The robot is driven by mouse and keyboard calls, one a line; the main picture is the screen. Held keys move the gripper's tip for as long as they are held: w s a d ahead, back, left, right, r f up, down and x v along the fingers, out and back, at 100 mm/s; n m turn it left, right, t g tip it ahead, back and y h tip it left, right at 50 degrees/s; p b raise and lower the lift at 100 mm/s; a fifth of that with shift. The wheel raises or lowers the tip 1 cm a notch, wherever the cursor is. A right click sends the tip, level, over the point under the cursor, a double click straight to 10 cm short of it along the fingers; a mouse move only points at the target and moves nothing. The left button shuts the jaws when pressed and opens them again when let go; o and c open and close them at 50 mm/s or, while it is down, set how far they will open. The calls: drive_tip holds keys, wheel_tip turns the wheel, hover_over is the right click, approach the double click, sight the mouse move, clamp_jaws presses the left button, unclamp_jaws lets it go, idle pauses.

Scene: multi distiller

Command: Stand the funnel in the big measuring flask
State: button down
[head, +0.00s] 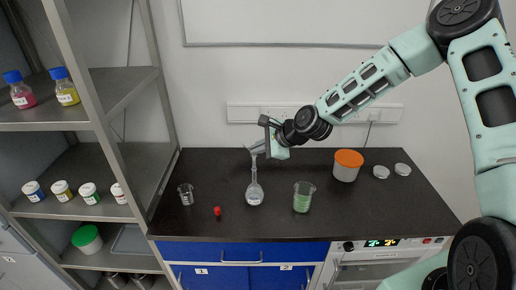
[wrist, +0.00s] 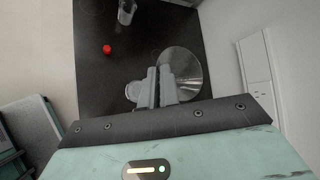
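The big measuring flask (head: 254,194) stands upright on the black bench, clear with a round body and long thin neck. Its body shows partly behind my fingers in the wrist view (wrist: 133,92). The clear funnel (head: 257,148) is at the height of the neck's top, beside my gripper (head: 268,143). In the wrist view the funnel's wide cone (wrist: 185,66) lies at the right of my gripper (wrist: 156,84), whose fingers are close together at its edge and look shut on it. I cannot tell whether the funnel's stem is inside the neck.
A small beaker (head: 186,194) and red cap (head: 217,211) stand left of the flask. A beaker with green contents (head: 303,197), orange-lidded tub (head: 347,166) and two metallic discs (head: 381,172) are to the right. Shelves rise at left; the wall is behind.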

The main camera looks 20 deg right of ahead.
drive_tip(key=c, duration=1.6)
unclamp_jaws()
drive_tip(key=shift+o, duration=0.2)
drive_tip(key=b+v, duration=0.3)
drive_tip(key=v, duration=1.4)
drive_tip(key=shift+d, duration=0.2)
drive_tip(key=shift+r, duration=0.1)
